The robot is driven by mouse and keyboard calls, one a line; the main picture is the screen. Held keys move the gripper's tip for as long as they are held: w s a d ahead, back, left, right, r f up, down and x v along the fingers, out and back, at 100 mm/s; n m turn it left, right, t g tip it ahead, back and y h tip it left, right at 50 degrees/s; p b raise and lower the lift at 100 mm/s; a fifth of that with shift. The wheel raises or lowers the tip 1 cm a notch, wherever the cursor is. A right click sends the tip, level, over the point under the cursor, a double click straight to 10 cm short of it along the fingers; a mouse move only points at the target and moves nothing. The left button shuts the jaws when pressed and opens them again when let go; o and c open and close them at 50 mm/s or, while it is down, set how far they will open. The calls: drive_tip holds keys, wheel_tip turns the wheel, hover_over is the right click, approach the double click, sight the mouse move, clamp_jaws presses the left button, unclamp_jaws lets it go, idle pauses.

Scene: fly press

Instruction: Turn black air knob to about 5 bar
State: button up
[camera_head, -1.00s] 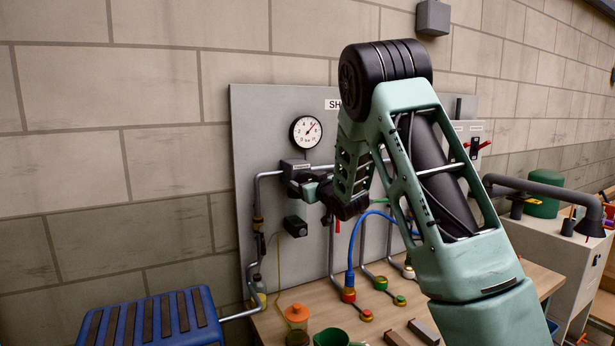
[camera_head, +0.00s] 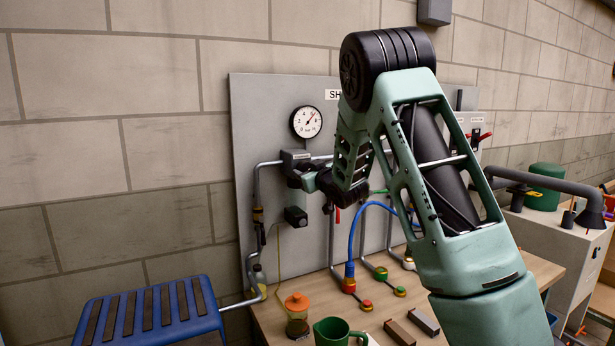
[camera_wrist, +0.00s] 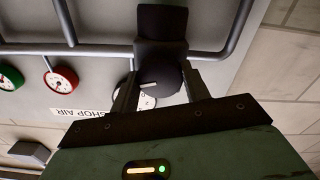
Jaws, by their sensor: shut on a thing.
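The black air knob (camera_wrist: 160,75) sits under the regulator block on the grey panel. In the wrist view my gripper (camera_wrist: 162,84) has one finger on each side of the knob and is shut on it. In the head view my gripper (camera_head: 298,175) is at the regulator (camera_head: 296,157), and the knob is hard to make out behind the fingers. The round white pressure gauge (camera_head: 306,122) is above the regulator. Its needle points to the upper right, and the exact reading is too small to tell. In the wrist view the gauge (camera_wrist: 147,101) is mostly hidden.
Grey pipes (camera_head: 258,190) run along the panel (camera_head: 262,100). Below are a wooden bench (camera_head: 275,325), an orange-lidded jar (camera_head: 297,315), a green mug (camera_head: 335,333) and a blue hose (camera_head: 352,240). A blue slatted stool (camera_head: 150,310) stands at the lower left.

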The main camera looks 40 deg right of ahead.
drive_tip(key=n+b, duration=0.7)
drive_tip(key=b, duration=0.5)
drive_tip(key=shift+f+n, duration=0.1)
drive_tip(key=shift+n, duration=0.2)
drive_tip(key=o, duration=1)
drive_tip(key=b+v, duration=0.5)
drive_tip(key=v, duration=1.2)
drive_tip(key=shift+s, duration=0.25)
drive_tip(key=shift+a, duration=0.1)
